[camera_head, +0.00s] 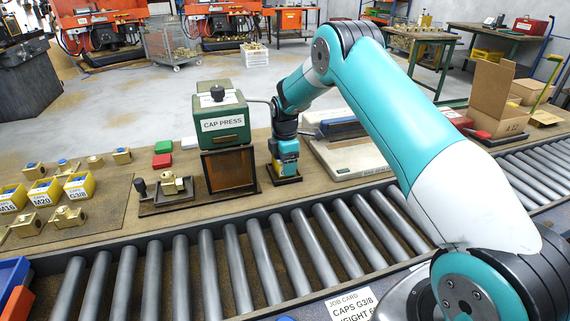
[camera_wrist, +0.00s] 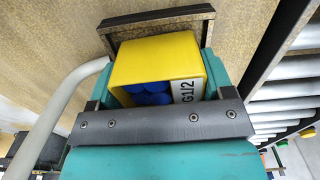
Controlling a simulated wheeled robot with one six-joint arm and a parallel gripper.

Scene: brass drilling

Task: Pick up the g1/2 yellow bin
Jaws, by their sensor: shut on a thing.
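The yellow G1/2 bin (camera_wrist: 158,55) is between the two teal fingers of my gripper (camera_wrist: 160,72) in the wrist view. It holds blue caps (camera_wrist: 150,92), and its white G1/2 label (camera_wrist: 187,91) faces right. My gripper is shut on the bin. In the head view my gripper (camera_head: 286,168) points down just right of the green cap press (camera_head: 222,112). It is over a small dark-rimmed tray (camera_head: 287,181), which also shows past the bin in the wrist view (camera_wrist: 155,18). I cannot tell whether the bin touches the tray.
Yellow bins M16 (camera_head: 11,199), M20 (camera_head: 45,191) and G3/8 (camera_head: 79,186) stand on the left with brass fittings near them. The roller conveyor (camera_head: 210,265) runs along the front. A grey hose (camera_wrist: 62,95) passes close by.

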